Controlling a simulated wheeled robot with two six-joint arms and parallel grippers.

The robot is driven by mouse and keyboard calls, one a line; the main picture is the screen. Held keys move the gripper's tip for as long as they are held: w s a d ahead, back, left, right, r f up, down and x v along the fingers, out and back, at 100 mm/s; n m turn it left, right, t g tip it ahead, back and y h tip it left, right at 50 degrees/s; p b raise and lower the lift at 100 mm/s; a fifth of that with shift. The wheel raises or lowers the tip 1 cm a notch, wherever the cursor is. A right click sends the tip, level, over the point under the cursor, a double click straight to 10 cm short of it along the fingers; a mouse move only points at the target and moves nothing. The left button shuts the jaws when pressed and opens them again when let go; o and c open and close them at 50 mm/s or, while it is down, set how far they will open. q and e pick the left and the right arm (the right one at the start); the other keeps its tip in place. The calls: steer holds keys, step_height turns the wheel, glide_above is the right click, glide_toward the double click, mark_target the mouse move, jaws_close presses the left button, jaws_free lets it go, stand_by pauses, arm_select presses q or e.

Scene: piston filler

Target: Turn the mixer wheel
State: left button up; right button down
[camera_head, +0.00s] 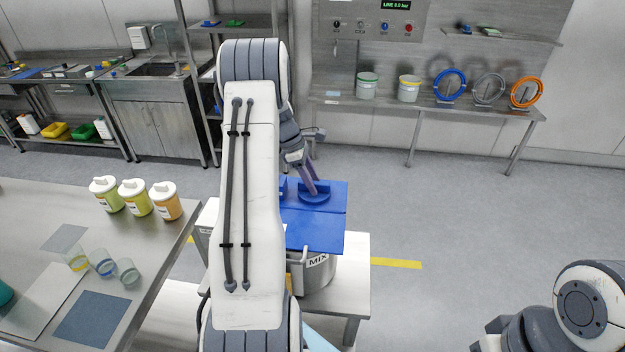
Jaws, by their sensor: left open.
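The mixer is a steel pot (318,278) marked "MIX" with a flat blue lid (325,232) on top. A round blue part (315,196), which looks like the mixer wheel, sits on the lid's far half. My left gripper (314,187) points down at it, with open, purplish fingers at or just above the wheel. I cannot tell whether they touch it. My left arm hides the left part of the lid and pot. Part of my right arm shows at the bottom right, but its gripper is out of view.
The pot stands on a low white stand (354,285). A steel table (150,238) at left holds yellow-green and orange jars (135,197) and several clear cups (102,262). A back bench (450,109) holds two tubs and coloured rings.

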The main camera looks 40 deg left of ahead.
arm_select(q)
jaws_close()
